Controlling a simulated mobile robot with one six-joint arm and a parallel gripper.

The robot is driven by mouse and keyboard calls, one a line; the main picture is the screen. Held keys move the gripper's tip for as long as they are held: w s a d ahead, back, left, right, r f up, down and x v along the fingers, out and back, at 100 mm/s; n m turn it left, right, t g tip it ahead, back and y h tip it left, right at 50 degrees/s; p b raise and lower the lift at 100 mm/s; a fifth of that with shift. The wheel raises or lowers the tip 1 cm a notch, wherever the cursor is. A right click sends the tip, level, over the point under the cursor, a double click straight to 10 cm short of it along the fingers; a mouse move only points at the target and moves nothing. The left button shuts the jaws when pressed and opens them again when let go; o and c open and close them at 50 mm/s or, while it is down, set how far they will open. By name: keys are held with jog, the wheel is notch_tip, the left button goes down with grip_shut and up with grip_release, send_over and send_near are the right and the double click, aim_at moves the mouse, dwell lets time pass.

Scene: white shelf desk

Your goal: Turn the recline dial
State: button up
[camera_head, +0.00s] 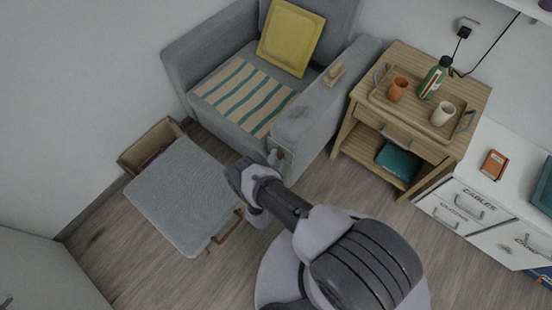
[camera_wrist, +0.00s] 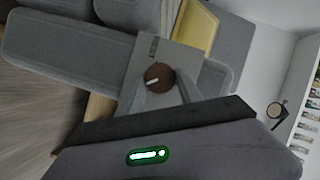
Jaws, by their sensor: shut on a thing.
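The recline dial (camera_wrist: 158,76) is a round brown knob with a white pointer mark, on a light grey panel (camera_wrist: 185,58) at the front end of the grey armchair's armrest. In the wrist view the pointer lies nearly level, tilted slightly. My gripper (camera_wrist: 160,92) has its two grey fingers on either side of the dial, shut on it. In the head view the armchair (camera_head: 325,115) stands at the upper middle, and my gripper (camera_head: 270,162) meets the front of its right armrest. There the dial is small and mostly hidden by my gripper.
A grey-topped footstool (camera_head: 180,195) stands left of my arm. A wooden side table (camera_head: 400,60) with a tray, cups and a bottle stands right of the armchair. A white drawer unit (camera_head: 480,200) is at the right.

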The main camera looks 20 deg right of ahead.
jog(key=shift+f+m+t+b, duration=0.1)
jog(key=shift+m+t+b, duration=0.45)
jog(key=shift+m, duration=0.15)
jog(key=o, duration=1.3)
jog(key=shift+o, duration=0.2)
jog(key=v, duration=1.7)
jog(key=shift+a+p, duration=0.2)
jog(key=shift+p, duration=0.2)
jog(key=shift+s, duration=0.15)
